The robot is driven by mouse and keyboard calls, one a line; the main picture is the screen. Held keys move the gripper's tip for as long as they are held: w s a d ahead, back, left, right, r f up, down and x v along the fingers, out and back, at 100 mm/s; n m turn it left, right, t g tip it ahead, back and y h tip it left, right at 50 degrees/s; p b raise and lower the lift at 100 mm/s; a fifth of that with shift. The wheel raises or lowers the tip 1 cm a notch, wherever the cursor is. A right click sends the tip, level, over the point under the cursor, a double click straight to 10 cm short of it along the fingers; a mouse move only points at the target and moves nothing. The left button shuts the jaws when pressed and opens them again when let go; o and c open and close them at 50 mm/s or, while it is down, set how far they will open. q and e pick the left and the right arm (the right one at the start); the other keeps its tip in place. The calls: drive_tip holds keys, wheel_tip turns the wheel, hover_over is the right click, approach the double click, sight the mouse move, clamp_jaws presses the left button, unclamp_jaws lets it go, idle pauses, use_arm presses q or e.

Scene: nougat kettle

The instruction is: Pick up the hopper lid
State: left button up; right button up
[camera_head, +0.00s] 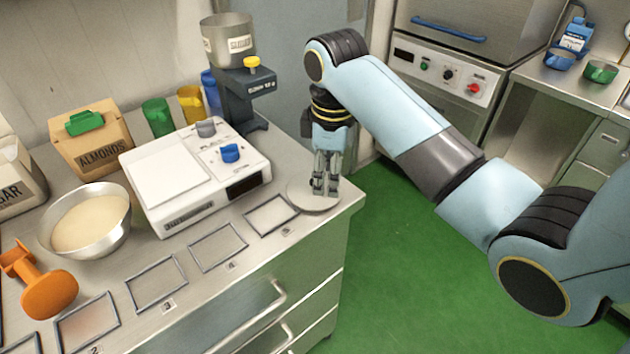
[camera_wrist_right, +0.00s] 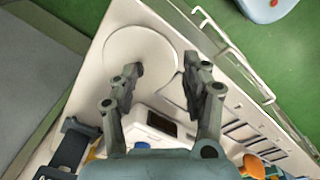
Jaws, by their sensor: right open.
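The hopper lid (camera_head: 297,196) is a flat, pale round disc lying on the counter's right front corner. It also shows in the right wrist view as a pale disc (camera_wrist_right: 138,42) beyond the fingers. My right gripper (camera_head: 325,190) points down over the lid, its fingers covering part of it. In the right wrist view the fingers (camera_wrist_right: 160,75) are spread apart, with nothing held between them. Whether the fingertips touch the lid cannot be told. A knob on the lid cannot be made out clearly. My left gripper is not in view.
The dispenser with a metal hopper (camera_head: 229,42) stands at the back of the counter. A white scale (camera_head: 165,175) is left of the lid. Outlined frames line the counter's front. A metal bowl (camera_head: 55,237) and an orange tool (camera_head: 48,295) lie left.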

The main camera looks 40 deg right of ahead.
drive_tip(key=w+r+n, duration=0.2)
drive_tip(key=w+r, duration=0.2)
drive_tip(key=r, duration=0.1)
drive_tip(key=shift+g, duration=0.4)
drive_tip(key=f, duration=0.4)
drive_tip(key=shift+w+d+f+p, duration=0.15)
drive_tip(key=shift+w+f+p, duration=0.2)
drive_tip(key=shift+w+p, duration=0.05)
drive_tip(key=shift+w+d+f+p, duration=0.15)
drive_tip(key=shift+f+p, duration=0.2)
drive_tip(key=shift+f, duration=2.4)
clamp_jaws()
